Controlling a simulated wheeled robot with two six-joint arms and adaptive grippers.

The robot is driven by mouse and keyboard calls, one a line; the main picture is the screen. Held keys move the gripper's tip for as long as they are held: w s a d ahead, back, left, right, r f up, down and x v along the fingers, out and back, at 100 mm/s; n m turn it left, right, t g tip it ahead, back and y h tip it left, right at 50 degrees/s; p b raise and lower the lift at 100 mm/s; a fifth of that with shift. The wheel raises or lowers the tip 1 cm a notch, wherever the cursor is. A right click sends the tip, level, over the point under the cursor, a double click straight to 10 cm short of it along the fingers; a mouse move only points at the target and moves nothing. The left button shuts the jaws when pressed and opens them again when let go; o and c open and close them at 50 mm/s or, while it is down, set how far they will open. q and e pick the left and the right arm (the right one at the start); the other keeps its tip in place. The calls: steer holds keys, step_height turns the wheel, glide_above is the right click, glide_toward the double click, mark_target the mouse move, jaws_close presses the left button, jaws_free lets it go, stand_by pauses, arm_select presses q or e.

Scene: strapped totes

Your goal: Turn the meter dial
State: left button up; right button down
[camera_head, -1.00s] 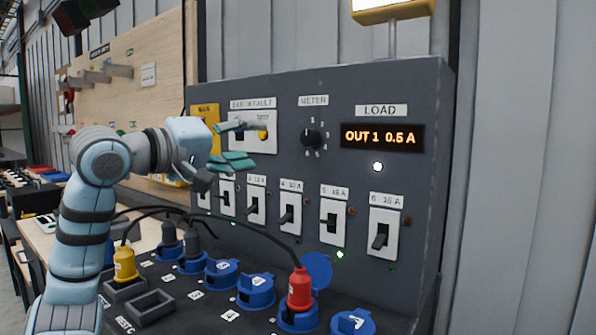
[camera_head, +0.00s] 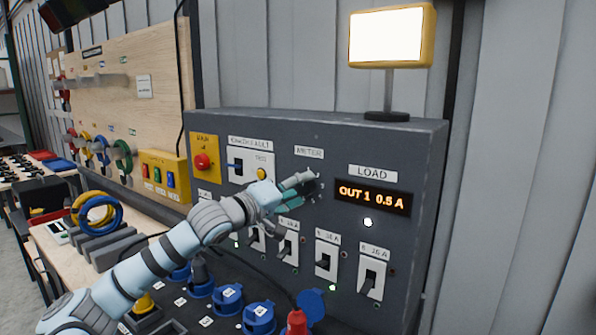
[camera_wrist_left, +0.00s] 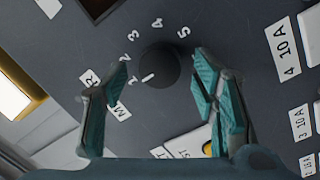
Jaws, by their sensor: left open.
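The meter dial (camera_wrist_left: 160,66) is a round black knob on the grey panel, with numbers around it. In the left wrist view its white mark points to the lower left, towards the METER label's side. My left gripper (camera_wrist_left: 162,72) is open, with one teal finger on each side of the knob; I cannot tell whether they touch it. In the head view my left gripper (camera_head: 300,190) is at the panel below the METER label (camera_head: 309,152) and mostly hides the dial. The load display (camera_head: 373,196) reads OUT 1 0.5 A. My right gripper is not in view.
Several breaker switches (camera_head: 326,263) line the panel below the dial. An earth fault unit (camera_head: 250,163) and a red button on a yellow plate (camera_head: 203,160) are to the left. Blue sockets (camera_head: 228,299) and a red plug (camera_head: 297,322) are below. A lit lamp (camera_head: 390,37) stands on top.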

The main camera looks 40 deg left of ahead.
arm_select(q)
steer(key=shift+w+f, duration=0.1)
steer(key=shift+w, duration=0.05)
steer(key=shift+d, duration=0.1)
steer(key=shift+c, duration=1)
steer(key=c, duration=1)
steer(key=shift+o, duration=0.2)
